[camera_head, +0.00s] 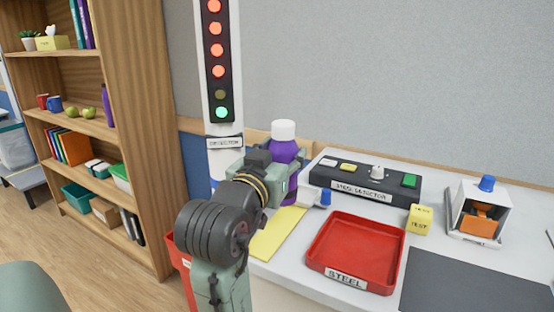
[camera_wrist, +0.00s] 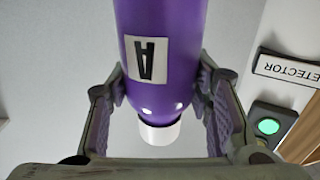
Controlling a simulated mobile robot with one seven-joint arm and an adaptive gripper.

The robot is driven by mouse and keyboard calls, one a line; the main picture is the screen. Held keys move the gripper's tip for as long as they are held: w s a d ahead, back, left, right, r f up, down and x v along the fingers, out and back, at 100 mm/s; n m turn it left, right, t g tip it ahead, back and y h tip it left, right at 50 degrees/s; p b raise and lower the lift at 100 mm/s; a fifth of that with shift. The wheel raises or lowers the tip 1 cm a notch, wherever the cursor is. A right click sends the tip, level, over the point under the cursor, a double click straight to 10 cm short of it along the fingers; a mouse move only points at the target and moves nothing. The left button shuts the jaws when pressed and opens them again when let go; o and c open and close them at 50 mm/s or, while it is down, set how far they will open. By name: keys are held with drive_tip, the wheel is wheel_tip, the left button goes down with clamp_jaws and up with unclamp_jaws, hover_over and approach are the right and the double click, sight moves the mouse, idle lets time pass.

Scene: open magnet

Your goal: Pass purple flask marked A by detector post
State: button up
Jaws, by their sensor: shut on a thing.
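The purple flask (camera_head: 284,152) with a white cap is held upright in my gripper (camera_head: 268,178). In the wrist view the flask (camera_wrist: 158,80) shows a white label with the letter A, and my gripper (camera_wrist: 163,105) has a finger against each side of it. The white detector post (camera_head: 224,160) stands just left of and behind the flask in the head view. Several red lamps and a dim one are above a lit green lamp (camera_head: 222,112). In the wrist view the detector sign (camera_wrist: 288,68) and green lamp (camera_wrist: 268,126) are at the right.
A red tray (camera_head: 318,255) labelled STEEL lies on the white table. Behind it are a black steel detector box (camera_head: 350,188), a yellow test block (camera_head: 421,220) and a white device (camera_head: 480,206). A yellow strip (camera_head: 277,234) lies near my arm. A wooden shelf (camera_head: 140,120) stands left.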

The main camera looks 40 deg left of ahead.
drive_tip(key=d+x, duration=0.1)
drive_tip(key=x, duration=1.2)
drive_tip(key=shift+w+d, duration=0.3)
drive_tip(key=shift+w, duration=0.05)
